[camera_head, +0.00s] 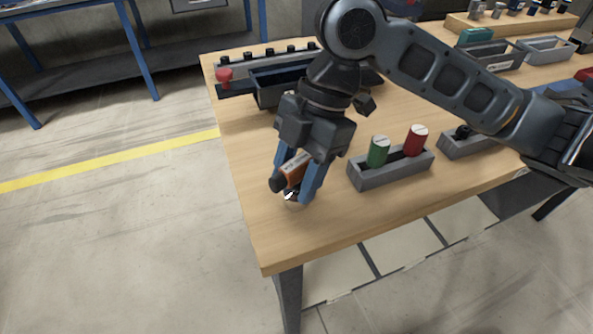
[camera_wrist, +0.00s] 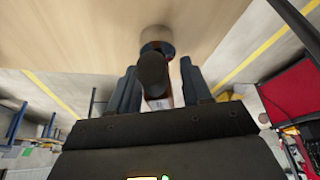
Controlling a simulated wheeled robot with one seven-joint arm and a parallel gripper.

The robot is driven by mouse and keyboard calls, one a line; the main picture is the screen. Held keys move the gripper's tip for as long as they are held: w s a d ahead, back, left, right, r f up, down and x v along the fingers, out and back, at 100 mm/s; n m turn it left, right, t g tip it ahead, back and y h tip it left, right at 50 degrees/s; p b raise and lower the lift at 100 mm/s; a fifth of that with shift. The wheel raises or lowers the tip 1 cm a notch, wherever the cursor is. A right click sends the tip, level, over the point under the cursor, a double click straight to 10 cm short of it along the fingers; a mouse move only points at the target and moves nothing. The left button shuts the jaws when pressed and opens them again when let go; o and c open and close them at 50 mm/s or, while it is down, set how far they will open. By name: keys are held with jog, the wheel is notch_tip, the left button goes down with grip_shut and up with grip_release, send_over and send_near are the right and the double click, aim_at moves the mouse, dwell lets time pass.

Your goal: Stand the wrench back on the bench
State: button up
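The wrench (camera_head: 295,168) has an orange-brown body with a pale label and a dark end. In the head view it is tilted between the two blue fingers of my gripper (camera_head: 294,188), low over the front left of the bench (camera_head: 262,240). My gripper looks shut on the wrench, though a narrow bright strip shows beside it. In the wrist view the wrench (camera_wrist: 152,72) shows its dark end between the fingers, with a round metallic part beyond it near the wood. Whether it touches the bench is hard to tell.
A grey holder (camera_head: 390,175) with a green and a red cylinder stands right of my gripper. A dark bin (camera_head: 268,92) and a red knob (camera_head: 225,76) are behind. More trays stand at the back right. The bench's front left corner is clear; its left edge is close.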

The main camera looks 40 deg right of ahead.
jog(key=shift+o, duration=0.2)
jog(key=v, duration=1.2)
jog(key=shift+r+p, duration=0.2)
jog(key=shift+p, duration=0.2)
jog(key=shift+a, duration=0.1)
